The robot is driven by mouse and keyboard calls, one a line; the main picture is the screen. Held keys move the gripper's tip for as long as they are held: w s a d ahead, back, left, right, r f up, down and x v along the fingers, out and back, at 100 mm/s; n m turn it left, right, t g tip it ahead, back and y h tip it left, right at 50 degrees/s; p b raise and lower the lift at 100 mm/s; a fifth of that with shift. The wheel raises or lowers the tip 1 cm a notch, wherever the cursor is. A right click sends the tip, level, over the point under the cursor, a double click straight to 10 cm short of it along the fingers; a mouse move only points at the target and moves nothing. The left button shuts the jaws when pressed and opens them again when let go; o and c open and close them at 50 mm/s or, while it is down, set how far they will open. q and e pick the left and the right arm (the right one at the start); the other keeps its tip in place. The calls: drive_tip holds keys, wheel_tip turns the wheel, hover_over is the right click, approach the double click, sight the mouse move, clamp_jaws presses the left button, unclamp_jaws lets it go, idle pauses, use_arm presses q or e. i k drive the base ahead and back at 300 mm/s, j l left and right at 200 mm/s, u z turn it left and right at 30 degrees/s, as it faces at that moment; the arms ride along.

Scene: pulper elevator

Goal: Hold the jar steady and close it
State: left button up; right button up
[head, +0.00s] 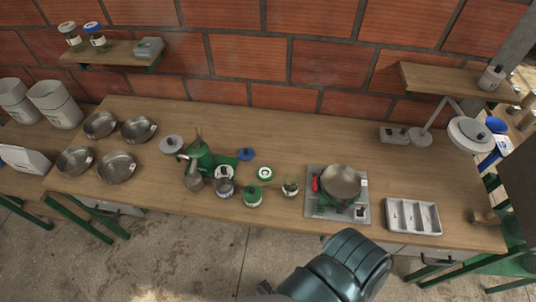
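Several small containers stand on the wooden bench near its front middle. A small glass jar (290,187) looks open, with something pale inside. Another jar (252,196) has a green top. A greyish jar (224,188) stands left of that and looks open. A blue lid (246,154) lies farther back. I cannot tell which jar the task means. A dark teal link of my own arm shows at the bottom; neither gripper shows clearly.
A green hand-cranked device (198,158) stands left of the jars. A burner with a pot (341,181) and a white divided tray (413,216) are to the right. Metal bowls (117,167) sit at left. A lamp (470,134) stands at far right. The bench's back middle is clear.

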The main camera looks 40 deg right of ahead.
sight(291, 180)
drive_tip(key=z, duration=0.4)
drive_tip(key=l+z, duration=0.1)
drive_tip(key=z, duration=0.3)
drive_tip(key=i+z, duration=0.1)
drive_tip(key=z, duration=0.75)
